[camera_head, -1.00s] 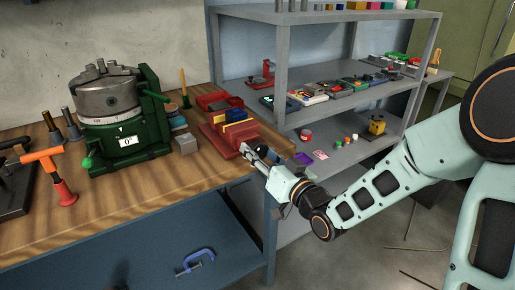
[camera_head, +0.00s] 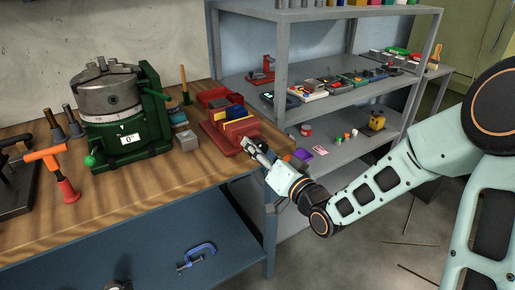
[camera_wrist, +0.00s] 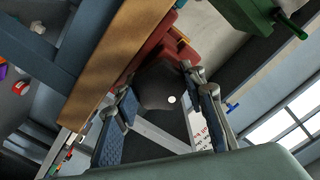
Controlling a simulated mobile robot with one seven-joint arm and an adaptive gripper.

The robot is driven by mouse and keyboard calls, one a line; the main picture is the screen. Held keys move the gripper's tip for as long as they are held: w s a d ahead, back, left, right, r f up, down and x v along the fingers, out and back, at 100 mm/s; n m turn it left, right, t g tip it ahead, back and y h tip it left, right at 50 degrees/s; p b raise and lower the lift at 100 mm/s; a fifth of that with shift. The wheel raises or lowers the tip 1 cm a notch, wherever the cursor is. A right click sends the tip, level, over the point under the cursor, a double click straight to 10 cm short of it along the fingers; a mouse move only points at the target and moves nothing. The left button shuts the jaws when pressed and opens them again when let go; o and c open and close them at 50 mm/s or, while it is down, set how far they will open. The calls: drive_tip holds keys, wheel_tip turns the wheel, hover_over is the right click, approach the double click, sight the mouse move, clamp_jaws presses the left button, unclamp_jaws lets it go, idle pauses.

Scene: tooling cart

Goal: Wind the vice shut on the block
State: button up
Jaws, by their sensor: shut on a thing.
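The red vice (camera_head: 218,137) stands at the right end of the wooden bench. Yellow (camera_head: 240,121) and blue (camera_head: 235,111) pieces show between its red parts. I cannot tell which of these is the block, nor whether the jaws touch it. My gripper (camera_head: 250,147) is at the vice's front end, over the bench edge. In the wrist view my gripper (camera_wrist: 163,92) has a finger on each side of a dark rounded part with a pale dot (camera_wrist: 171,99). It looks like the vice's handle, and the contact is partly hidden. Red vice parts (camera_wrist: 150,45) show beyond.
A green rotary table with a grey chuck (camera_head: 110,95) stands left of the vice. A small grey block (camera_head: 187,141) lies between them. A grey shelf unit (camera_head: 285,90) with several items stands close behind and right. The bench front (camera_head: 150,185) is clear.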

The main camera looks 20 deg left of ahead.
drive_tip(key=shift+f, duration=0.1)
drive_tip(key=o, duration=1.2)
drive_tip(key=shift+d, duration=0.1)
drive_tip(key=v, duration=0.7)
drive_tip(key=shift+s+d, duration=0.2)
